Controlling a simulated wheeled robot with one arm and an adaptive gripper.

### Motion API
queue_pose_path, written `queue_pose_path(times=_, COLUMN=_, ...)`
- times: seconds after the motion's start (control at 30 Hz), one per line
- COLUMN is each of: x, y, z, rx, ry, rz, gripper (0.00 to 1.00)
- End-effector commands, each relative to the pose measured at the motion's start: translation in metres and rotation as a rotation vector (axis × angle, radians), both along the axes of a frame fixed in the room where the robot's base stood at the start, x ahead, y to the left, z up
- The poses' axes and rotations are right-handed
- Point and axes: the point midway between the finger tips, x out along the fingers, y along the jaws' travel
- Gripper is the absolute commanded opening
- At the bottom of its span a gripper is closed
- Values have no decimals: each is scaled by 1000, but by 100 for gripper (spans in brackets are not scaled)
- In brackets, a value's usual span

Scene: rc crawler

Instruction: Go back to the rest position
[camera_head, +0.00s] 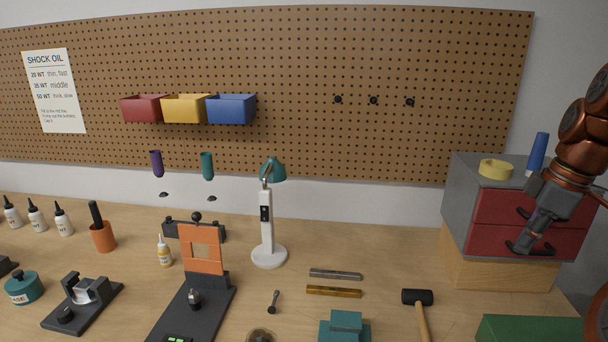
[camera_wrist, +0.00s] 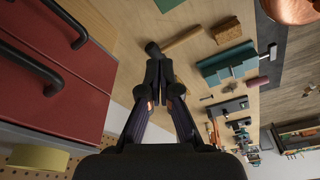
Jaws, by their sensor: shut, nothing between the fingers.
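My gripper (camera_head: 528,240) is at the right in the head view, in front of the red drawers of a grey cabinet (camera_head: 463,195). In the wrist view its two black fingers (camera_wrist: 156,68) are together at the tips, with nothing between them. The red drawers (camera_wrist: 60,70) and their black handles (camera_wrist: 65,22) stand to the left of the fingers there. Whether the fingers touch a handle cannot be told from the head view, where they overlap the drawer front.
A yellow ring (camera_head: 496,169) and a blue cylinder (camera_head: 537,152) stand on the cabinet. A mallet (camera_head: 417,298), teal block (camera_head: 345,326) and green box (camera_head: 525,329) lie in front. A white lamp (camera_head: 267,225) stands mid-bench. Pegboard (camera_head: 300,60) lines the back.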

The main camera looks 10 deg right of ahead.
Motion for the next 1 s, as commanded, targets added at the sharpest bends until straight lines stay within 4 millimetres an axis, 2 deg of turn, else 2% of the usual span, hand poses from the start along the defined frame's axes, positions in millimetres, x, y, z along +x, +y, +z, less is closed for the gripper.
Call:
queue_pose_path(times=0.13, x=8, y=38, z=-3, rx=1, ry=26, rz=-6, gripper=0)
queue_pose_path(times=0.23, x=12, y=74, z=-10, rx=0, ry=54, rz=-26, gripper=0)
queue_pose_path(times=0.43, x=5, y=145, z=-29, rx=-7, ry=116, rz=-94, gripper=0)
queue_pose_path(times=0.57, x=-9, y=185, z=-47, rx=-19, ry=158, rz=-151, gripper=0)
queue_pose_path(times=0.7, x=-32, y=222, z=-67, rx=-35, ry=201, rz=-228, gripper=0)
queue_pose_path(times=0.8, x=-51, y=244, z=-83, rx=-47, ry=230, rz=-292, gripper=0)
queue_pose_path(times=1.0, x=-98, y=276, z=-118, rx=-81, ry=283, rz=-439, gripper=0)
